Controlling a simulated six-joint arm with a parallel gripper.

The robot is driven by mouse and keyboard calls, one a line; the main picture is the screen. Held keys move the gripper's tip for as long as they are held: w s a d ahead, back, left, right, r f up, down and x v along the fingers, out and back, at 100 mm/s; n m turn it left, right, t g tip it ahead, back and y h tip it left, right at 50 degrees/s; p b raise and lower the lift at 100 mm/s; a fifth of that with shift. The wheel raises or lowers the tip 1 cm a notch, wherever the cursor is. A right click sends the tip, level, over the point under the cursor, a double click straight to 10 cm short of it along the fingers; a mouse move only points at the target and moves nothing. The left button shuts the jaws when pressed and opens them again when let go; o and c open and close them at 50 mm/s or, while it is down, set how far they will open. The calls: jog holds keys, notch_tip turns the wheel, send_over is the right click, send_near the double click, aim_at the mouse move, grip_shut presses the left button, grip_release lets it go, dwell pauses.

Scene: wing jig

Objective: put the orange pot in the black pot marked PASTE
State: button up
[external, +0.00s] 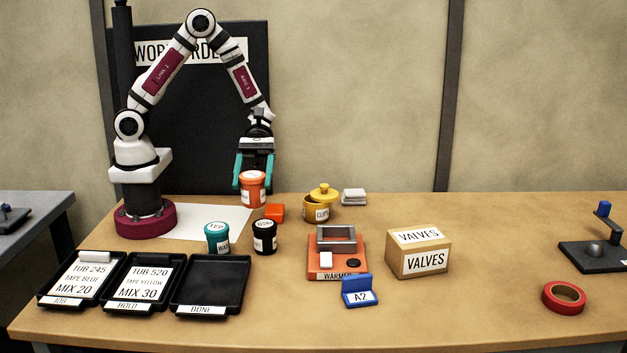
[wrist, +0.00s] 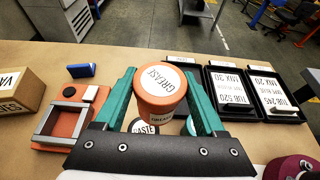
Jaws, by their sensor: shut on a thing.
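The orange pot (external: 252,191) is upright between the teal fingers of my gripper (external: 253,180), which is shut on it. In the wrist view the orange pot (wrist: 156,98) shows a white lid label reading GREASE. The black pot (external: 265,240) stands on the table below and slightly right of the orange pot in the external view. In the wrist view its label (wrist: 145,128) reads "ASTE", and the orange pot hides much of it. The held pot appears raised above the table, apart from the black pot.
A teal pot (external: 217,238) stands close left of the black pot. An orange block (external: 274,212) and a yellow lidded pot (external: 320,210) lie behind and right.

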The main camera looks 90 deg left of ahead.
aim_at(263, 199)
jog(key=shift+w+a+f, duration=0.8)
jog(key=shift+w+f, duration=0.1)
jog(key=shift+w, duration=0.05)
jog(key=shift+f, duration=1.85)
jog(key=shift+f, duration=0.1)
